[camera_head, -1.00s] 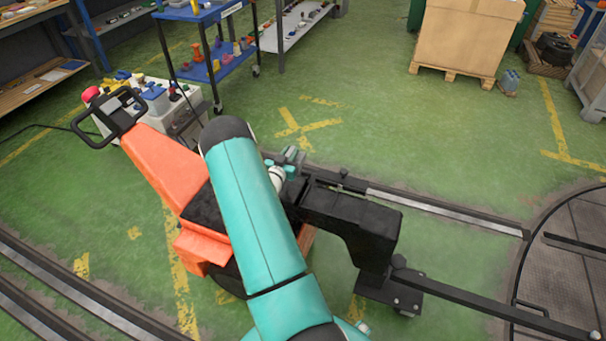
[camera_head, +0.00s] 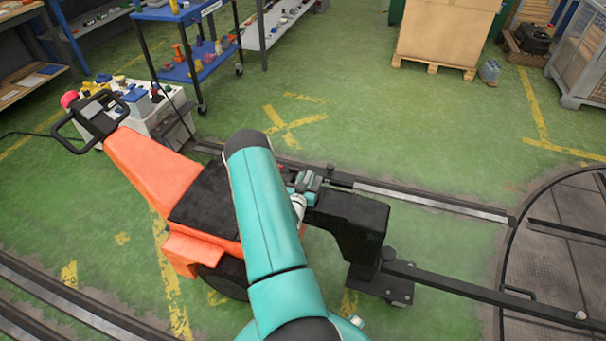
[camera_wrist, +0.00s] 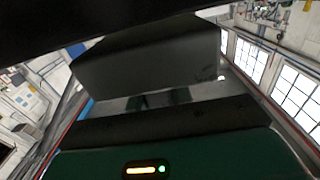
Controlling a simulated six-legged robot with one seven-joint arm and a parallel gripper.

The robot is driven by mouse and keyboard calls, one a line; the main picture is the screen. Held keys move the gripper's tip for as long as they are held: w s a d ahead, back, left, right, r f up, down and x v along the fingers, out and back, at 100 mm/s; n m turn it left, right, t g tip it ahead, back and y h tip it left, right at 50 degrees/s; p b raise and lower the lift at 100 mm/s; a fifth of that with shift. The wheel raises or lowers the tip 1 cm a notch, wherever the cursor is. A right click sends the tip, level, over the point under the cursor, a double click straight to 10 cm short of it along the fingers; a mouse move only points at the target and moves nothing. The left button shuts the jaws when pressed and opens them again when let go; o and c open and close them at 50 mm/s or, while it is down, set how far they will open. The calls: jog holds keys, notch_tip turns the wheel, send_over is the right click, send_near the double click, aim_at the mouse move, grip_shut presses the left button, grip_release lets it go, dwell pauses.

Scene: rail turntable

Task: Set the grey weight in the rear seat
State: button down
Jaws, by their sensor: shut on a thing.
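My gripper (camera_head: 307,184) is at the far end of my teal arm, beside the black block-shaped part (camera_head: 345,215) of the orange machine. In the wrist view a dark grey block (camera_wrist: 148,68), which looks like the grey weight, sits just beyond the gripper body, and my gripper is shut on it. Its far side and the finger contacts are hidden or too dark to read. In the head view the weight cannot be told from the gripper and arm. I cannot make out the rear seat clearly in either view.
The orange machine (camera_head: 152,161) with a black handle stands left of my arm. A black bar (camera_head: 470,289) runs right to the round turntable (camera_head: 575,225). A rail (camera_head: 430,201) lies behind. A blue cart (camera_head: 190,72) stands at back left. Green floor beyond is open.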

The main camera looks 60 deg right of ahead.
jog(key=shift+f, duration=1.45)
jog(key=shift+f, duration=0.2)
jog(key=c, duration=1.2)
grip_release()
jog(key=shift+s+f, duration=0.1)
jog(key=shift+c, duration=0.2)
